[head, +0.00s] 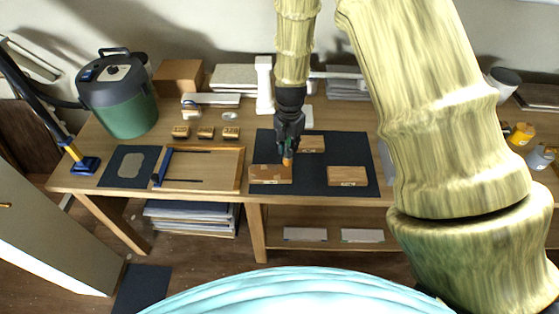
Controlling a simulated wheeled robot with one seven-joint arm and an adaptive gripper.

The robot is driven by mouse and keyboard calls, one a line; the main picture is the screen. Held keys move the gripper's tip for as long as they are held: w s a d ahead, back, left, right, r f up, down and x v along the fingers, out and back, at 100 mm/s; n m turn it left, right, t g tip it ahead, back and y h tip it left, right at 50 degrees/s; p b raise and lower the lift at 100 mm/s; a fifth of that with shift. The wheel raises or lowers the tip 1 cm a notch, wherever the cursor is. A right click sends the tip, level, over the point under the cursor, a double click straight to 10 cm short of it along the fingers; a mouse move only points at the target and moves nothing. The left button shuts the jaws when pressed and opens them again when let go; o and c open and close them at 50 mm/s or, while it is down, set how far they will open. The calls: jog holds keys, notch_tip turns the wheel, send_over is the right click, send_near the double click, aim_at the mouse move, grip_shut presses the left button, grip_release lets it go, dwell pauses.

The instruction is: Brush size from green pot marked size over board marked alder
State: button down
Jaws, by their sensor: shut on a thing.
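My gripper (287,148) points down over the dark mat (318,180) and is shut on a brush (287,161), of which a small orange part shows. The brush end is at the top edge of the front-left board (268,175); I cannot tell if it touches. That board has uneven brown patches on its face. Two more wooden boards lie on the mat: one at the back (312,144), partly behind my gripper, and one at the front right (347,176). Their marks are too small to read. A bit of green shows beside my fingers, but I cannot make out a pot.
Left of the mat are a wooden tray (241,172), several small gold-brown blocks (206,133) and a dark pad (112,177). A green-and-grey canister (128,112) stands at the table's left. A white stand (264,88) and a cardboard box (178,76) stand behind.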

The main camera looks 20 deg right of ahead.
jog(key=shift+a, duration=0.1)
dwell(0.3)
jog(key=shift+w+a, duration=0.2)
jog(key=shift+a, duration=0.35)
jog(key=shift+w+a, duration=0.15)
jog(key=shift+a, duration=0.4)
